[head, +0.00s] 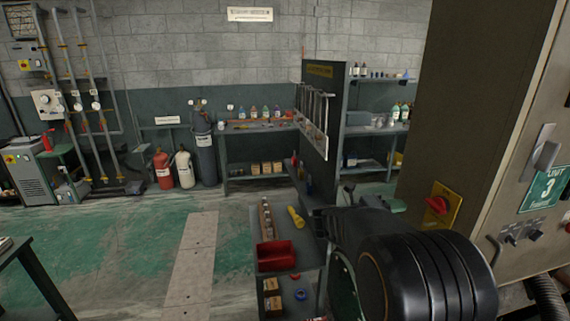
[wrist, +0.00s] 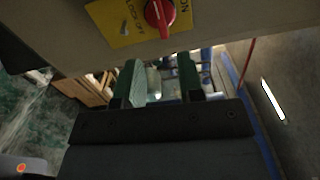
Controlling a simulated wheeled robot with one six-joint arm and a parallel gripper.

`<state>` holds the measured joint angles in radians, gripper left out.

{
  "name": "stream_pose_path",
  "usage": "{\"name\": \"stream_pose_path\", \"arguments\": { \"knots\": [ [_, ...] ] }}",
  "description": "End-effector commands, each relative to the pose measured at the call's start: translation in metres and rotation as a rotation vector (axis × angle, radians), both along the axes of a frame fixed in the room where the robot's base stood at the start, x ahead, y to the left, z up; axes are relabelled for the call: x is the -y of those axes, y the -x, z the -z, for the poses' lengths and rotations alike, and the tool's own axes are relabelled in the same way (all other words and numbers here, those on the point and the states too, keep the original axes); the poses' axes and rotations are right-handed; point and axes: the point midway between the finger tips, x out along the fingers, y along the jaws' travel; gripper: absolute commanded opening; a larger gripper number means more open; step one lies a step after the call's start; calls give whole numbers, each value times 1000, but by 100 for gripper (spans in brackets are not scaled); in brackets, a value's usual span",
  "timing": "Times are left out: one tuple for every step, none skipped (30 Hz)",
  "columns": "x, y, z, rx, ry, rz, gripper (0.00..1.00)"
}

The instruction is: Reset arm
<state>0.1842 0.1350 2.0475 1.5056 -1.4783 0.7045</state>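My arm reaches in from the lower right of the head view, beside a tall cabinet (head: 475,110) with a green "UNIT 3" sign (head: 544,190). In the wrist view my gripper (wrist: 159,78) shows two green fingers with a clear gap between them and nothing held. A red rotary switch (head: 437,205) sits on a yellow plate (head: 450,200) on the cabinet. The switch (wrist: 160,14) also shows at the top of the wrist view, beyond the fingertips and apart from them. In the head view the fingers are mostly hidden behind my arm.
A dark shelf divider (head: 325,120) and a workbench (head: 255,128) with bottles stand at the back. Gas cylinders (head: 205,150) stand to their left. A red bin (head: 275,255) lies in front of the divider. The green floor at left centre is open.

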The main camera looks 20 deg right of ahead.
Motion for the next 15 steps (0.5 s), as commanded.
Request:
{"name": "stream_pose_path", "arguments": {
  "knots": [
    [0, 0, 0, -6, 0, 0, 35],
    [0, -1, 1, -17, -6, -6, 35],
    [0, -4, 3, -29, -19, -26, 35],
    [0, -8, 5, -40, -32, -49, 35],
    [0, -14, 7, -54, -42, -81, 35],
    [0, -24, 10, -80, -56, -140, 35],
    [-1, -33, 14, -107, -68, -197, 35],
    [-4, -44, 18, -141, -78, -262, 35],
    [-8, -58, 26, -195, -91, -362, 35],
    [-13, -70, 31, -242, -98, -446, 35],
    [-20, -81, 35, -290, -101, -535, 35],
    [-32, -93, 40, -357, -102, -657, 35],
    [-43, -102, 44, -409, -100, -752, 35],
    [-55, -109, 47, -465, -95, -846, 35],
    [-73, -115, 52, -541, -85, -970, 35]
  ]
}}
